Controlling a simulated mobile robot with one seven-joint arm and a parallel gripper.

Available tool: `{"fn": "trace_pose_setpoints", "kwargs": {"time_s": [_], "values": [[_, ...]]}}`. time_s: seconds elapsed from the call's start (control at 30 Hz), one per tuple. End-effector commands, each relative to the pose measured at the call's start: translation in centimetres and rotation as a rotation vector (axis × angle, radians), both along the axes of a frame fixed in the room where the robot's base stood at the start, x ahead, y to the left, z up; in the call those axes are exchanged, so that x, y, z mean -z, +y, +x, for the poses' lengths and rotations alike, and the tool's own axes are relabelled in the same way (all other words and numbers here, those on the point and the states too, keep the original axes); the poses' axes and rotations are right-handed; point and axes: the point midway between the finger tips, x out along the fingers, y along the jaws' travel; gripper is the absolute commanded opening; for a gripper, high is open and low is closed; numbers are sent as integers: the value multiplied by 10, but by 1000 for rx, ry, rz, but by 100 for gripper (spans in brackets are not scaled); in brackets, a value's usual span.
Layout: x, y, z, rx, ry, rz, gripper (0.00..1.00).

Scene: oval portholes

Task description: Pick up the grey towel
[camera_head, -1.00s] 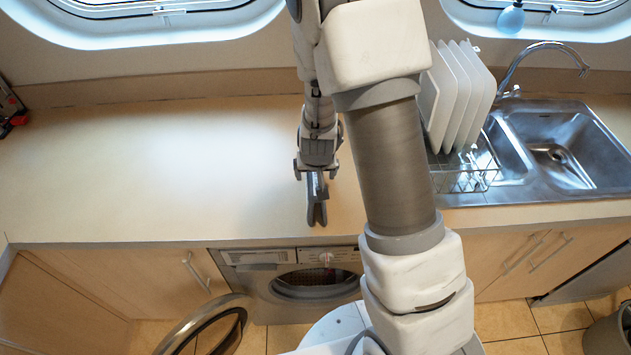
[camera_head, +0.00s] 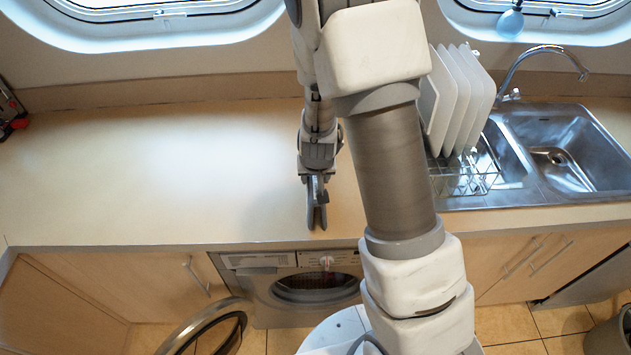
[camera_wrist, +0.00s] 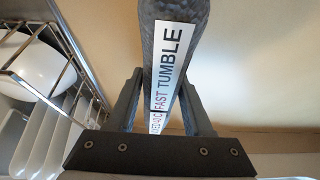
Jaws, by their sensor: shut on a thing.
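The grey towel (camera_wrist: 172,10) is a dark grey, textured strip with a white label reading "FAST TUMBLE" in the wrist view. It stands between the two dark fingers of my gripper (camera_wrist: 160,95), which is shut on it. In the head view my gripper (camera_head: 316,222) points down near the front edge of the worktop, left of my arm's thick column. There I cannot separate the towel clearly from the dark fingers, nor tell how far it is above the worktop.
A dish rack (camera_head: 465,178) with several white plates (camera_head: 440,100) stands right of my arm, beside the steel sink (camera_head: 570,150). Below is a washing machine (camera_head: 262,290), with a round door (camera_head: 238,318) swung open at its left.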

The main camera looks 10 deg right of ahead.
Motion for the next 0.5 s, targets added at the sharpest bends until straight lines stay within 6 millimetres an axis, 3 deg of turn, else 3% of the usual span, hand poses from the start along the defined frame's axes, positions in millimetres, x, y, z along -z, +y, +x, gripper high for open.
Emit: {"fn": "trace_pose_setpoints", "kwargs": {"time_s": [0.23,0.43,0.5], "values": [[-12,1,1,-1,-4,0,0],[-47,2,2,-3,-8,1,0],[-51,-11,-11,4,-4,2,0]]}}
